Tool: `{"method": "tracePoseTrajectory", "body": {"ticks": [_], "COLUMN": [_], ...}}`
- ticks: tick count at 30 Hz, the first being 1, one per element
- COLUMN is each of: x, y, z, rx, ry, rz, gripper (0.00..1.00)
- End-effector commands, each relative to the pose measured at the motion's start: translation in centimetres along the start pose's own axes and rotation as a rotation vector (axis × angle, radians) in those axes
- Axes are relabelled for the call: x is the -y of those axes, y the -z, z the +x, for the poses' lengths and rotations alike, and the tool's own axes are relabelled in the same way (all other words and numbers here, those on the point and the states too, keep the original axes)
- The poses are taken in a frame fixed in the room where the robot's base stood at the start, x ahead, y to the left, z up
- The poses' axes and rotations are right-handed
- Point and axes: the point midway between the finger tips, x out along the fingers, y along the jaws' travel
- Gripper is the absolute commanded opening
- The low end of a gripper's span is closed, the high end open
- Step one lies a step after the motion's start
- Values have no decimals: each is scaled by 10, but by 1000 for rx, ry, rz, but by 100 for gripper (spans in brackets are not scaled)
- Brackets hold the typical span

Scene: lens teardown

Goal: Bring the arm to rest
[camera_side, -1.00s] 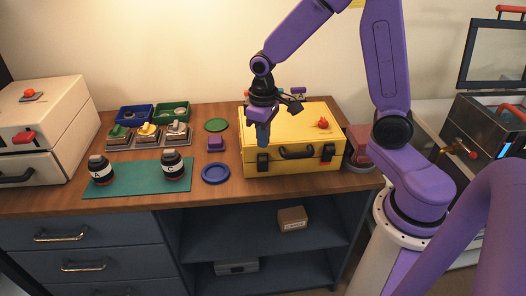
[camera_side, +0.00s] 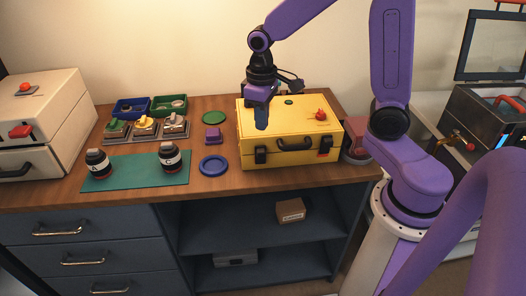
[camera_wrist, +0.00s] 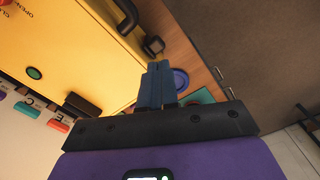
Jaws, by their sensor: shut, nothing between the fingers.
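My gripper (camera_side: 262,118) hangs in the air, pointing down, over the front left part of the yellow case (camera_side: 290,135). Its blue fingers (camera_wrist: 155,86) are pressed together in the wrist view with nothing between them. The arm is bent, with the elbow high above the case's right side. The gripper appears apart from the case, though the exact gap is hard to judge. The case also fills the upper left of the wrist view (camera_wrist: 75,45). Its lid is down.
Two dark jars (camera_side: 170,158) stand on a green mat (camera_side: 130,180). Blue (camera_side: 131,108) and green (camera_side: 169,105) trays stand behind. A white drawer box (camera_side: 45,120) is at left.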

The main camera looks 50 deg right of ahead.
Motion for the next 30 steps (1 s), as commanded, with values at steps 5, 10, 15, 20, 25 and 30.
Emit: {"method": "tracePoseTrajectory", "body": {"ticks": [5,10,15,20,25,30], "x": [30,58,78,90,95,96], "y": [-27,-65,-107,-148,-182,-198], "z": [-9,-17,-22,-25,-26,-26], "rx": [-8,-13,-18,-23,-26,-27], "ry": [1,3,6,9,12,14], "rz": [-137,-301,-462,-611,-737,-799], "gripper": [0,0,0,0,0,0]}}
